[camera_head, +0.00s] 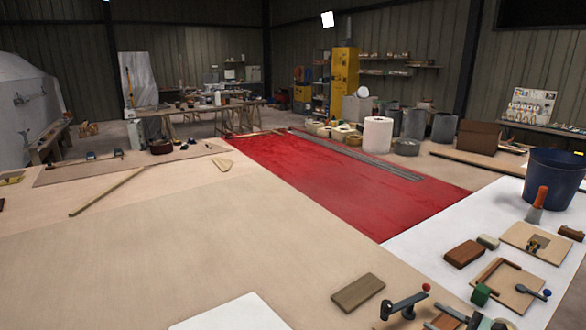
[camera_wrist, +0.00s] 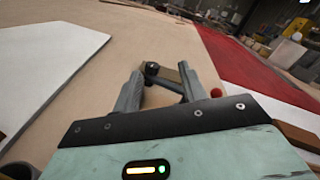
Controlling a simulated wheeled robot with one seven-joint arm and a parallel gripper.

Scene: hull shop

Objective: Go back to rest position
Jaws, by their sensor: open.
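My gripper (camera_wrist: 162,88) shows in the wrist view with its two grey fingers spread apart. It is open. Between and beyond the fingers is a dark metal clamp-like tool with a red ball end (camera_wrist: 216,92), with a brown block (camera_wrist: 168,76) partly hidden behind the fingers. I cannot tell whether the fingers touch anything. In the head view my gripper is not seen. There the dark tool with the red ball (camera_head: 404,305) stands at the bottom right, beside a flat brown block (camera_head: 358,293).
A white surface (camera_head: 440,243) at the right holds a blue bucket (camera_head: 553,180), wooden blocks, and a red-handled tool (camera_head: 538,200). A red sheet (camera_head: 330,180) covers the middle. The tan surface (camera_head: 180,250) at front left is largely clear, with a long wooden stick (camera_head: 107,192) farther back.

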